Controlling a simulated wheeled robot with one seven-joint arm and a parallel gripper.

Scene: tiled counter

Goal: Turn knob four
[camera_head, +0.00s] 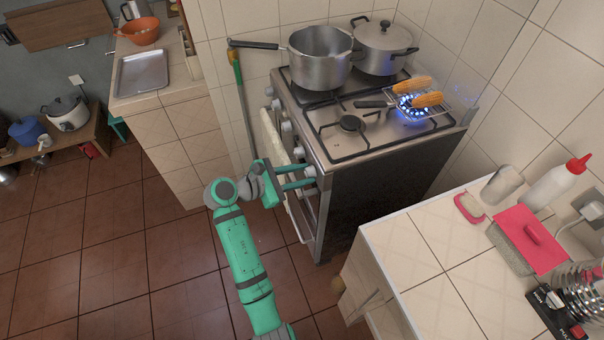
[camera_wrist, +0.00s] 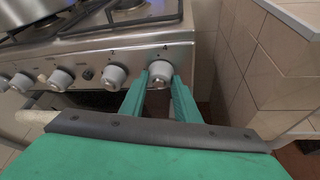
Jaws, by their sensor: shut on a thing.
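The stove (camera_head: 375,150) has a row of round grey knobs along its front panel. In the wrist view, my gripper (camera_wrist: 159,78) has its two green fingers on either side of the knob at the right end of the row (camera_wrist: 160,69), shut on it. The other knobs, such as the neighbouring one (camera_wrist: 115,75), stand free to the left. In the head view, my gripper (camera_head: 308,177) reaches the stove's near front corner, and the held knob (camera_head: 310,170) is mostly covered. A blue flame (camera_head: 408,112) burns under corn cobs (camera_head: 428,100) on a small grill.
The front burner (camera_head: 351,123) is bare and unlit. A towel (camera_head: 271,138) hangs at the oven front. A tiled counter (camera_head: 400,262) stands close on the right.

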